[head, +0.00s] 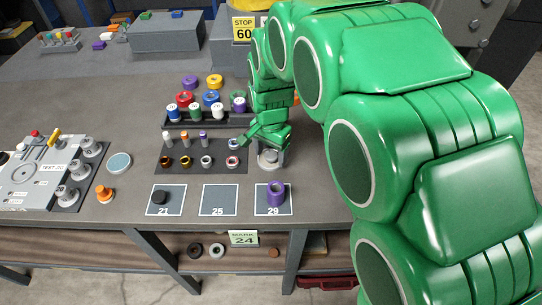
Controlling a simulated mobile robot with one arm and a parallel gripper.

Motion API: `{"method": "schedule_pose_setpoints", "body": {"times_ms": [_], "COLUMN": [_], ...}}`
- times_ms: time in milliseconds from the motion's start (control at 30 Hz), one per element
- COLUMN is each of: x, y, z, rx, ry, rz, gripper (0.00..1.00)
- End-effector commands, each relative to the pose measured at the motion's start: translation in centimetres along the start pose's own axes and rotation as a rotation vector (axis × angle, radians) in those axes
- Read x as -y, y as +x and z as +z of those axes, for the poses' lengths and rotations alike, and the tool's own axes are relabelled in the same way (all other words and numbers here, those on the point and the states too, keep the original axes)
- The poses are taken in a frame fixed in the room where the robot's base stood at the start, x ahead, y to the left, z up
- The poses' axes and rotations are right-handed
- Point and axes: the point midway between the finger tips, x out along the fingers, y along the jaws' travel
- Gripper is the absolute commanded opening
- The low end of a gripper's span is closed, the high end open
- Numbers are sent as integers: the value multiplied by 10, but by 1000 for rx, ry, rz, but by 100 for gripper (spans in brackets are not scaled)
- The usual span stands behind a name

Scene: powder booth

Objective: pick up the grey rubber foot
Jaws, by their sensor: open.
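I cannot tell for certain which thing is the grey rubber foot. A small squat, dark round piece (159,197) sits on the square marked 21. A light grey round piece (269,159) stands at the right of the bench, just below my gripper in the picture. My gripper (247,141) is green and open, at the end of the arm that comes over from the right. It is beside the right edge of the dark mat of small parts. I see nothing held in it. The arm hides the bench behind it.
A purple cylinder (276,194) stands on square 29; square 25 (219,199) is empty. Coloured spools (211,98) stand in a rack behind the mat (220,152). A test jig (40,172) is at the left, an orange knob (104,193) beside it. Rings (217,250) lie on the lower shelf.

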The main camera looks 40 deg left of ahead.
Motion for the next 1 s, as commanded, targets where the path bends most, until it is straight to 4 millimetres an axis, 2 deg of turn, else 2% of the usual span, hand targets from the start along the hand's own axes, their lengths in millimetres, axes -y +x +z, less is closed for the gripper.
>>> {"method": "schedule_pose_setpoints", "body": {"times_ms": [200, 500, 600, 867, 1000], "x": [0, 0, 0, 1, 1], "y": [0, 0, 0, -2, -12], "z": [0, -1, -1, -1, -2], "rx": [-2, -2, -2, -3, -5], "ry": [0, 0, 0, 0, 1], "rz": [-2, -2, -3, -3, -5], "gripper": [70, 24, 12, 12, 12]}}
